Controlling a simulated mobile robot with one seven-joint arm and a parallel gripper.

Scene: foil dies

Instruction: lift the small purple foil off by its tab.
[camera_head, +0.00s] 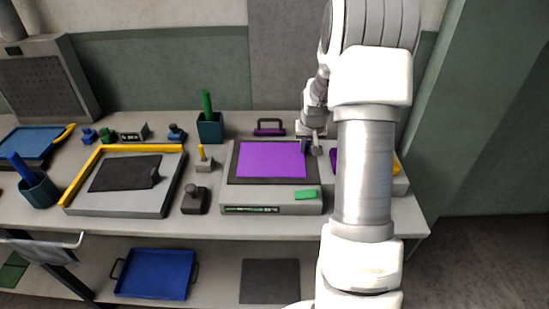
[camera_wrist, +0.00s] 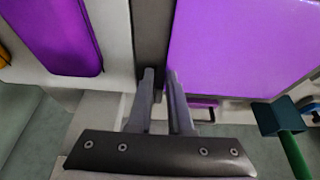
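A flat purple foil (camera_head: 272,159) lies on a dark plate on top of a grey press block (camera_head: 262,208). It fills the upper right of the wrist view (camera_wrist: 240,45). My gripper (camera_head: 308,146) is low at the foil's right edge in the head view. In the wrist view my gripper's two fingertips (camera_wrist: 160,76) stand apart, with a narrow gap between them, over the dark border beside the foil. I see nothing clearly held. I cannot make out a tab; the fingers may hide it.
Another purple piece (camera_wrist: 55,35) lies on the neighbouring block, mostly behind my arm in the head view. A purple handled tool (camera_head: 270,128) and a green pot (camera_head: 210,128) stand behind the press. A small green block (camera_head: 306,194) sits at its front right corner.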

